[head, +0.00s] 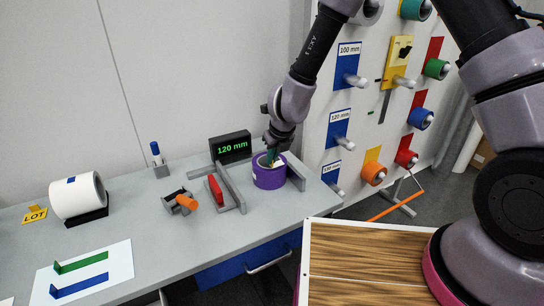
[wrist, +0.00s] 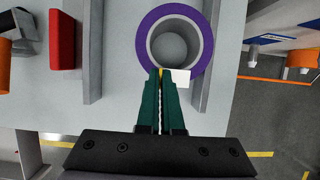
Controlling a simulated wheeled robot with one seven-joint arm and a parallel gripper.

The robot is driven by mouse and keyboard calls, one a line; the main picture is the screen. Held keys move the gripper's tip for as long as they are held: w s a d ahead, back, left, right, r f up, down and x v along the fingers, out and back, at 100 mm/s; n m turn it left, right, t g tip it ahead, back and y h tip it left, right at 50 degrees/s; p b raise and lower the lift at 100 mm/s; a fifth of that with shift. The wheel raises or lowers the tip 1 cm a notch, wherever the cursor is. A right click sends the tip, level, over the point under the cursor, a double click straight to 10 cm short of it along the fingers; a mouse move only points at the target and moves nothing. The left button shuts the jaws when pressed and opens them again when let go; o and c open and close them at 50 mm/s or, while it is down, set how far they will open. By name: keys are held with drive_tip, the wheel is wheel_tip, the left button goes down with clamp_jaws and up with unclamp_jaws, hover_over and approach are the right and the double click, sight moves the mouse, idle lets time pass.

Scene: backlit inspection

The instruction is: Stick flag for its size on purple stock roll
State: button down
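The purple stock roll (head: 268,176) lies flat on the bench, its round bore facing up; in the wrist view it is a purple ring (wrist: 150,27) around a grey core. My gripper (wrist: 161,73) has its green fingers close together at the roll's near rim. A thin yellow piece, apparently a flag (wrist: 161,70), shows between the fingertips, mostly hidden. A small white patch (wrist: 181,77) lies beside the right fingertip at the roll's edge; I cannot tell if it belongs to the flag. A green flag (head: 82,262) and a blue flag (head: 80,285) lie on a white sheet.
The dark display (head: 231,147) reads 120 mm. Grey rails flank the roll; a red block (head: 215,190) and an orange piece (head: 186,202) sit left. A white roll (head: 78,197) stands far left near the LOT sign (head: 35,215). A pegboard (head: 345,140) with rolls is right.

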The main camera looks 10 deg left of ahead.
drive_tip(key=shift+f, duration=0.85)
drive_tip(key=c, duration=1)
unclamp_jaws()
drive_tip(key=shift+r, duration=0.1)
drive_tip(key=v, duration=1)
drive_tip(key=shift+r, duration=0.3)
drive_tip(key=shift+s, duration=0.1)
